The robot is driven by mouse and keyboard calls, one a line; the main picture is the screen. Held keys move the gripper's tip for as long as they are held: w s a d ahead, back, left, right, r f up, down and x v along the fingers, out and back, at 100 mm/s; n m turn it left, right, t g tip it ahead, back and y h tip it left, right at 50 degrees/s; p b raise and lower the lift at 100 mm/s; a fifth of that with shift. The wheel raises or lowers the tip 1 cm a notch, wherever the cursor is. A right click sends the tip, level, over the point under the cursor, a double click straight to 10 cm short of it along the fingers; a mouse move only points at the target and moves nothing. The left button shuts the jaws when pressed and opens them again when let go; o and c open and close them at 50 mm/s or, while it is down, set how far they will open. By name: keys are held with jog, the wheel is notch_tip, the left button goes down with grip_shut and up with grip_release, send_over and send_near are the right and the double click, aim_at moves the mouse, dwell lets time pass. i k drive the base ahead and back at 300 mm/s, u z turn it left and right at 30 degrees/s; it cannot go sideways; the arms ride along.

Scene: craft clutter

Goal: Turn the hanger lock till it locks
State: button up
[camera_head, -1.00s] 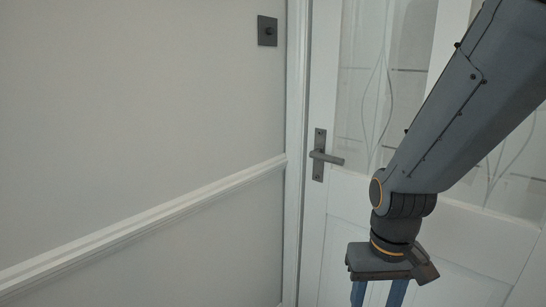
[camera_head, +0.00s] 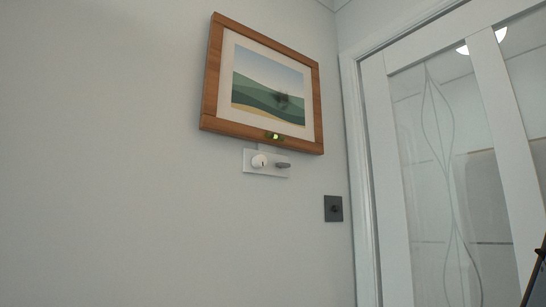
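A white lock plate (camera_head: 249,169) is on the wall just under a framed picture (camera_head: 211,83). It carries a round white knob (camera_head: 259,161) and a small grey turn piece (camera_head: 283,165) that points sideways to the right. This looks like the hanger lock, but it is small and I cannot tell whether it is locked. A small greenish lit spot (camera_head: 275,136) shows on the lower edge of the picture's wooden frame. My gripper is out of view; only a dark sliver at the lower right edge shows, likely my arm.
A dark square wall plate with a knob (camera_head: 333,208) is lower right of the lock. A white door with patterned glass (camera_head: 424,165) stands at the right.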

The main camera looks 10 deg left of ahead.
aim_at(280, 165)
jog(key=u, duration=0.5)
jog(key=k, duration=1.25)
jog(key=z, duration=0.15)
jog(key=i, duration=1.7)
jog(key=u, duration=0.7)
